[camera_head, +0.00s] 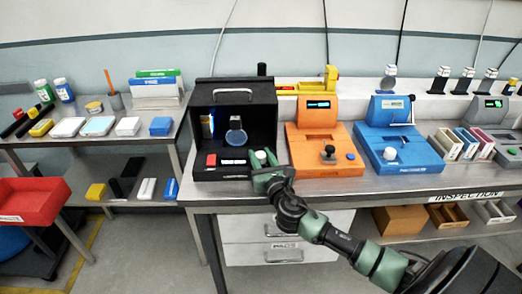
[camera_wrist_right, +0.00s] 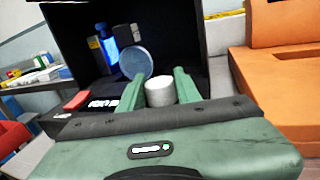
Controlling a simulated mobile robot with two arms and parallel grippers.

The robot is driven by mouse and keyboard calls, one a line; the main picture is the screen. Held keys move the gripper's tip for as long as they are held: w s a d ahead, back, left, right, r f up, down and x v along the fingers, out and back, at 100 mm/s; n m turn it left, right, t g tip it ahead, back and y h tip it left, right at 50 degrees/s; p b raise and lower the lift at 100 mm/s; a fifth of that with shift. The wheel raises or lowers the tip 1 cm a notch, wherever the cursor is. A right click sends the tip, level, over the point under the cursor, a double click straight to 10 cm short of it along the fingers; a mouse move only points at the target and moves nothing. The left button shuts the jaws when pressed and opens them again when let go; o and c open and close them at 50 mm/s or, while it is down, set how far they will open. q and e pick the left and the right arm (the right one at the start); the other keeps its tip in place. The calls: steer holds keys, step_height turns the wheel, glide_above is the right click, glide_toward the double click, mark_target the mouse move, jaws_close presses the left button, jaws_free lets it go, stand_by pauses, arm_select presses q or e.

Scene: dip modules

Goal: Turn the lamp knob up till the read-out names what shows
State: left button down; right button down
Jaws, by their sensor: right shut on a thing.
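A black open-fronted box (camera_head: 272,120) stands on the bench, and its dark inside also shows in the right wrist view (camera_wrist_right: 185,60). A round grey-blue disc (camera_head: 236,136) stands inside it, with a glowing blue strip (camera_wrist_right: 109,48) behind to its left. On the front ledge are a red button (camera_head: 211,160), a small read-out with white characters (camera_head: 233,162) too small to read, and a pale round knob (camera_wrist_right: 160,92). My right gripper (camera_wrist_right: 156,88) is shut on the knob, one green finger on each side. My left gripper is not in view.
An orange device (camera_head: 318,150) stands close to the right of the box, and a blue device (camera_head: 400,150) beyond it. A side table (camera_head: 90,140) with small boxes and bottles is at left. A red tray (camera_head: 30,200) is at the lower left.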

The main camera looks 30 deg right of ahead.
steer(key=m+h, duration=0.1)
steer(key=h, duration=0.1)
steer(key=m+g+h+p, duration=0.1)
steer(key=h, duration=0.1)
steer(key=shift+a+r+m+g, duration=0.1)
steer(key=shift+a+m+g, duration=0.05)
steer(key=shift+m+g, duration=0.2)
steer(key=shift+m+g+h+p, duration=0.35)
steer(key=shift+m+g+h, duration=1.4)
steer(key=shift+h, duration=0.55)
steer(key=c, duration=1)
jaws_free()
steer(key=b+v, duration=0.1)
steer(key=v, duration=0.6)
steer(key=shift+s+a, duration=0.15)
steer(key=shift+a, duration=0.15)
